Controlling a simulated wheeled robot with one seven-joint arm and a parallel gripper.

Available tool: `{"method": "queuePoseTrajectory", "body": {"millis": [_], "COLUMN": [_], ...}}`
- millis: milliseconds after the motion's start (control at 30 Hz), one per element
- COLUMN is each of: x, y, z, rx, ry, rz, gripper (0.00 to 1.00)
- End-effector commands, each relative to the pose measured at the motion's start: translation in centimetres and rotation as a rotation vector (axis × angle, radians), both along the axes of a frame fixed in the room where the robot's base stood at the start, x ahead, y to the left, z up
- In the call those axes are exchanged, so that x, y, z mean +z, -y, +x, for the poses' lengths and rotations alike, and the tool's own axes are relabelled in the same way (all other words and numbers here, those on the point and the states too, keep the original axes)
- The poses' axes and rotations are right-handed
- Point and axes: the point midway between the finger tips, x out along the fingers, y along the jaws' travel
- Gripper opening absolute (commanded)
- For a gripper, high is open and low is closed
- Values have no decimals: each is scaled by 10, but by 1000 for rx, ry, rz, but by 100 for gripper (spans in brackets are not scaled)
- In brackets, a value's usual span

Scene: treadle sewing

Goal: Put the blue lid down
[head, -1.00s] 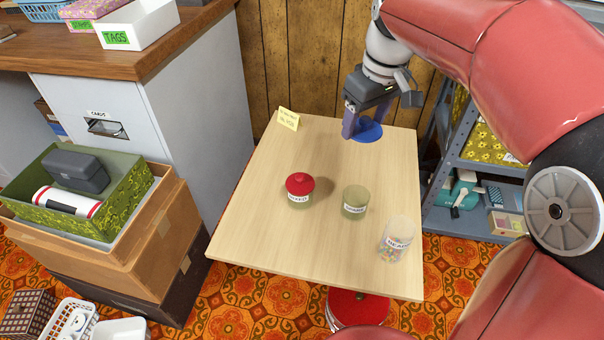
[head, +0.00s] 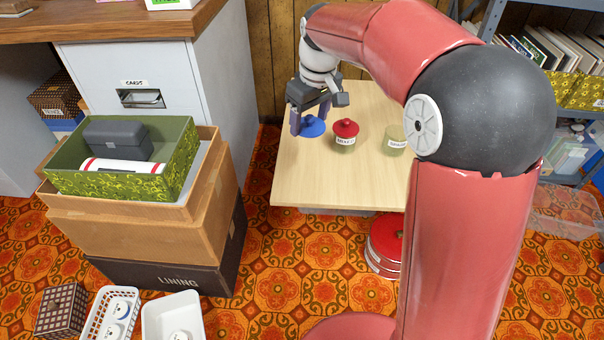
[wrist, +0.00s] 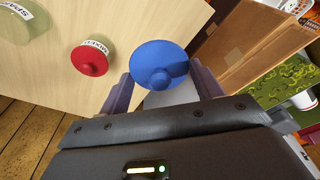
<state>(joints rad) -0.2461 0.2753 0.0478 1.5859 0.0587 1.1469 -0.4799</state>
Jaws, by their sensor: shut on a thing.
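The blue lid (head: 313,127) is a round disc with a knob on top. My gripper (head: 310,118) is shut on it, above the left part of the wooden table (head: 318,184). In the wrist view the lid (wrist: 160,58) sits knob toward the camera between the two fingers (wrist: 163,88), overlapping the table's edge. The gap beneath the lid is hard to judge. A jar with a red lid (head: 345,129) stands just right of the blue lid; it also shows in the wrist view (wrist: 90,59).
A pale green open jar (head: 393,141) stands farther right, partly behind my arm. Bare tabletop lies in front of the jars. A stack of boxes (head: 150,215) and a filing cabinet (head: 150,98) stand left of the table.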

Motion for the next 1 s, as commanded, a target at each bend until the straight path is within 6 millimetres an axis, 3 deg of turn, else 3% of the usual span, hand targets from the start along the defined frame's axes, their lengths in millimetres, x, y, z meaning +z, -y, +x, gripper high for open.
{"method": "queuePoseTrajectory", "body": {"millis": [33,100,300,567,800,1000], "x": [-19,-38,-80,-103,-145,-151], "y": [0,0,-1,-1,0,0], "z": [-1,-1,-1,-1,-1,0], "rx": [0,0,0,1,0,0], "ry": [-5,-4,-3,-1,-3,1], "rz": [-2,-1,0,0,0,1], "gripper": [44,44,44,44,44,44]}}
